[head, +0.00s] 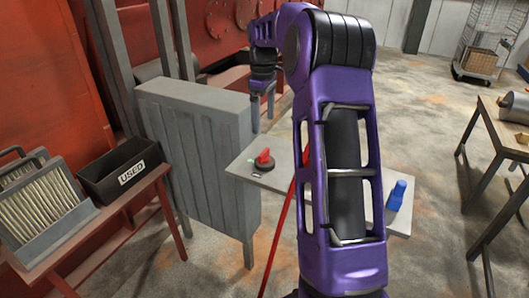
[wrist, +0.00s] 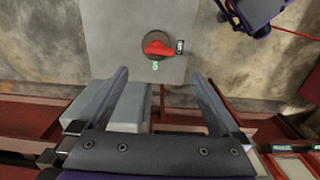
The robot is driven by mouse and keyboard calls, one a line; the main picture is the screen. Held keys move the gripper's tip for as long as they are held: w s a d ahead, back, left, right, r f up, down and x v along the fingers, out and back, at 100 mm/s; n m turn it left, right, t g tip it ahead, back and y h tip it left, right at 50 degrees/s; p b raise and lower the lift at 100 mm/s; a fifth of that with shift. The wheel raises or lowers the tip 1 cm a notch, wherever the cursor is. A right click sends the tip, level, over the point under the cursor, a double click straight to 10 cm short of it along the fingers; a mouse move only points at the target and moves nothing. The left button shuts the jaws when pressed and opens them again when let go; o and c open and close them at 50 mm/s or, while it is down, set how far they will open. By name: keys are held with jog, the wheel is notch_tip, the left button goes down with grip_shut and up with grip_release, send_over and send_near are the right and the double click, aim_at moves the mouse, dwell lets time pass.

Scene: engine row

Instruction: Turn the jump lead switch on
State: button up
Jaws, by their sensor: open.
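The jump lead switch has a red handle (head: 264,156) on a dark round base, on a light grey panel (head: 300,172). In the wrist view the switch (wrist: 157,47) lies ahead of my fingertips, roughly centred between them. Its red handle points right, towards a small dark-and-white label (wrist: 180,46). A small green mark (wrist: 155,66) sits on the near side of the base. The lettering is too small to read. My gripper (head: 263,122) is open and empty, above and apart from the switch; its spread fingers also show in the wrist view (wrist: 158,75).
A grey ribbed cabinet (head: 205,150) stands left of the panel. A blue object (head: 396,195) sits at the panel's right end. A black bin marked USED (head: 125,170) stands on a bench at left. A wooden table (head: 500,135) is at right. Open floor lies beyond the panel.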

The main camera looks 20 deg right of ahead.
aim_at(264, 152)
notch_tip(264, 152, down, 11)
jog(key=shift+f+b, duration=0.2)
jog(key=shift+b, duration=0.65)
jog(key=c, duration=1.3)
